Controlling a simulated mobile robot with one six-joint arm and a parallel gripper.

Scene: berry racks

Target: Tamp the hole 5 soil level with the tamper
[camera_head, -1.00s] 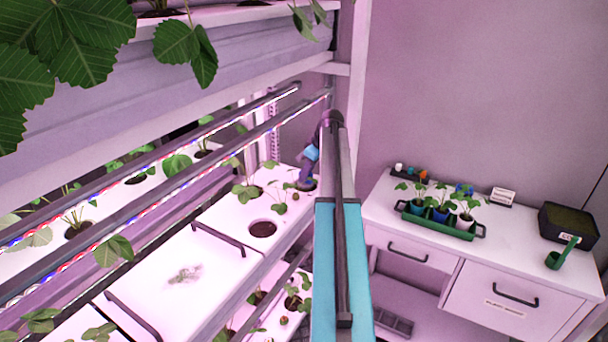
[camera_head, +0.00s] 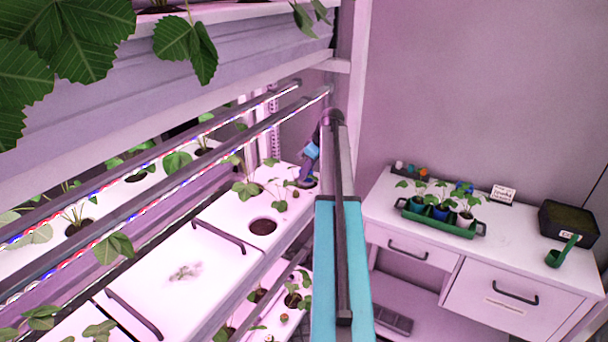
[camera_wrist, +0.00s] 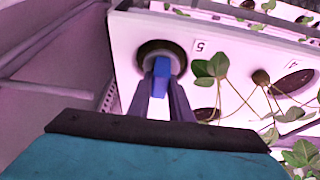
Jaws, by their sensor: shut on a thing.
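My gripper (camera_wrist: 161,90) is shut on the tamper, whose blue handle (camera_wrist: 161,72) stands between the two dark fingers in the wrist view. The tamper's far end reaches to the dark round hole 5 (camera_wrist: 147,50), beside the "5" label (camera_wrist: 200,46) on the white panel. The tamper and fingers cover much of the hole, so I cannot tell whether the tamper touches the soil. In the head view my gripper (camera_head: 308,168) is at the far end of the white rack panel (camera_head: 222,222), with hole 5 mostly hidden beneath it.
Seedlings (camera_wrist: 213,70) grow close to the right of hole 5, near hole 4 (camera_wrist: 294,82). An empty-looking hole (camera_head: 263,227) lies nearer me. Light bars (camera_head: 200,160) run above the rack. A bench (camera_head: 400,222) at right carries a green plant tray (camera_head: 440,222) and a dark soil box (camera_head: 568,222).

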